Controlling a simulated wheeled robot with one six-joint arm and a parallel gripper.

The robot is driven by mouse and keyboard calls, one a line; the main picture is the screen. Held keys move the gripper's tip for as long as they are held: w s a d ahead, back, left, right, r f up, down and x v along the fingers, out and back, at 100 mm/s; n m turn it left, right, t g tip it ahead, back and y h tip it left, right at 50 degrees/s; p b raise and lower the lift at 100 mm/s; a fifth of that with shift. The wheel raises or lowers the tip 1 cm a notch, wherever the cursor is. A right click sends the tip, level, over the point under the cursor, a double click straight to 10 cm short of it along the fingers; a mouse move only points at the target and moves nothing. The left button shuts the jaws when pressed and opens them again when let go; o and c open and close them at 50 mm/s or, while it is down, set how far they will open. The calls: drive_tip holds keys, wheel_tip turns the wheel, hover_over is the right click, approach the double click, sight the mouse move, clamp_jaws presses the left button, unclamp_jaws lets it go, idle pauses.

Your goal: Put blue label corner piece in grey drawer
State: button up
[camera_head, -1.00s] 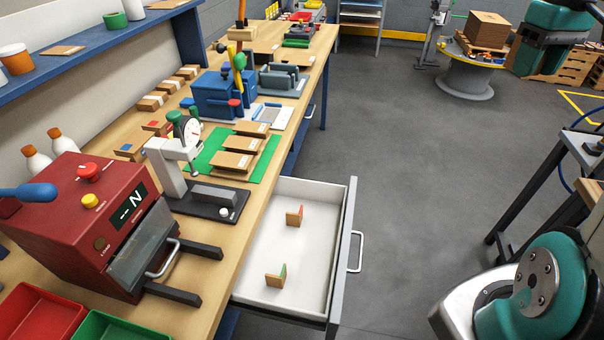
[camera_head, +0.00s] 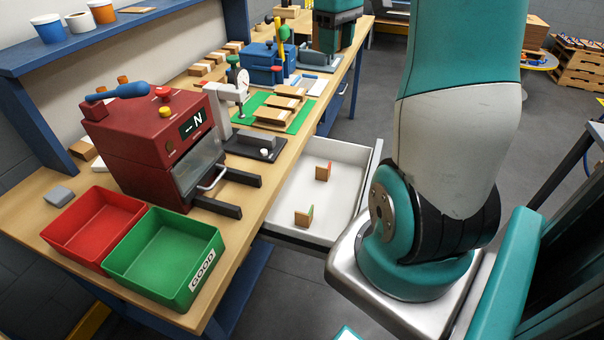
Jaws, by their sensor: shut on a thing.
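The grey drawer (camera_head: 342,192) is pulled out from under the bench in the middle of the view. Inside, a corner piece with a red label (camera_head: 323,172) stands toward the back and one with a green label (camera_head: 304,216) nearer the front. My gripper (camera_head: 333,42) is at the top of the view, over the bench's far part, beyond the drawer. Its fingertips and what they hold cannot be made out. I cannot pick out the blue label corner piece.
My arm covers the right and the drawer's front corner. The red press (camera_head: 150,150), red bin (camera_head: 92,226) and green bin (camera_head: 165,258) stand on the near bench. The dial gauge (camera_head: 242,82), green mat (camera_head: 258,103) and blue vise (camera_head: 262,62) stand beyond.

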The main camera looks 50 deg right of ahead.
sight(322, 201)
drive_tip(key=f+n+b, duration=0.1)
drive_tip(key=f+b, duration=0.5)
drive_tip(key=f, duration=0.9)
drive_tip(key=f+n+b, duration=0.2)
drive_tip(key=f+b, duration=0.4)
drive_tip(key=f, duration=1)
drive_tip(key=f+n+b, duration=0.1)
drive_tip(key=f+b, duration=0.5)
drive_tip(key=f, duration=0.9)
drive_tip(key=shift+w+a+f, duration=0.15)
drive_tip(key=shift+a, duration=0.05)
drive_tip(key=shift+n+b, duration=0.3)
drive_tip(key=shift+f, duration=0.2)
drive_tip(key=o, duration=0.9)
drive_tip(key=shift+r, duration=0.15)
wheel_tip(322, 201, up, 12)
drive_tip(key=shift+r+p, duration=0.1)
drive_tip(key=shift+p, duration=0.75)
